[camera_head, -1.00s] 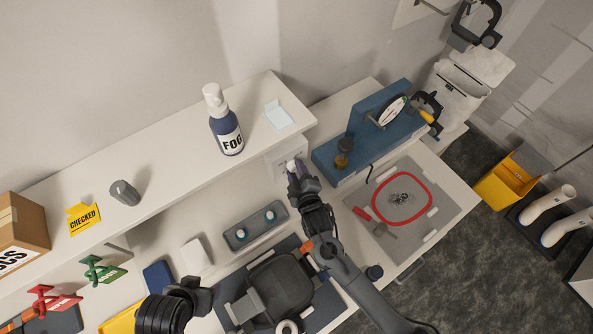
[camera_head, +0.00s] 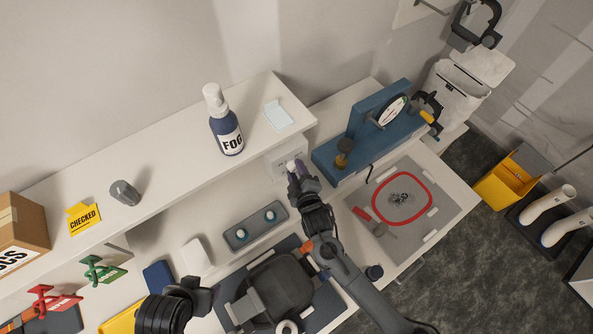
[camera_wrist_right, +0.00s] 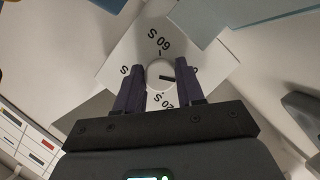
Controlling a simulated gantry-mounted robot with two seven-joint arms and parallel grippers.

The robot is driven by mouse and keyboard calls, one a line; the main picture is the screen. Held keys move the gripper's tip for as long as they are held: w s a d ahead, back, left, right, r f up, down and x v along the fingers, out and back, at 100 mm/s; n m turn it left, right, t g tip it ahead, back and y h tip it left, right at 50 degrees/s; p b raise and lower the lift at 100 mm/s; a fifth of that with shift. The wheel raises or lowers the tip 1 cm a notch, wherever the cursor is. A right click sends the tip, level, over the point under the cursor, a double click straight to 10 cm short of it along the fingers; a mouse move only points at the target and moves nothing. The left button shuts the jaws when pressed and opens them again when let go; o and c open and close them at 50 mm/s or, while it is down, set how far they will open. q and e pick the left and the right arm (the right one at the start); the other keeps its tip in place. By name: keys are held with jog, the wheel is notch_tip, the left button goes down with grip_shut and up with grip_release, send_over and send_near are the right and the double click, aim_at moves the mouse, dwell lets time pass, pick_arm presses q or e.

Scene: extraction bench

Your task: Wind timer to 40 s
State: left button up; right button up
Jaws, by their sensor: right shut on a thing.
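The timer is a white square box (camera_head: 285,168) below the shelf's right end, partly hidden by my right gripper. In the right wrist view its dial face (camera_wrist_right: 146,50) shows "60 S" at the top, "20 S" below and a label ending in "S" at the left, its number covered. The round white knob (camera_wrist_right: 158,72) has a dark mark pointing right, towards the right finger. My right gripper (camera_head: 294,168) is shut on the knob, its purple fingers on either side of it. Part of my left arm shows at the bottom left; I cannot make out its fingers.
A blue stand (camera_head: 330,158) with a round gauge is right of the timer. A grey tray (camera_head: 455,208) with a red ring lies beyond my right forearm. A grey holder (camera_head: 240,240) with two knobs is to the left. The FOG bottle (camera_head: 226,130) stands on the shelf above.

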jog(key=o, duration=1)
jog(key=v, duration=1.1)
jog(key=shift+b, duration=0.35)
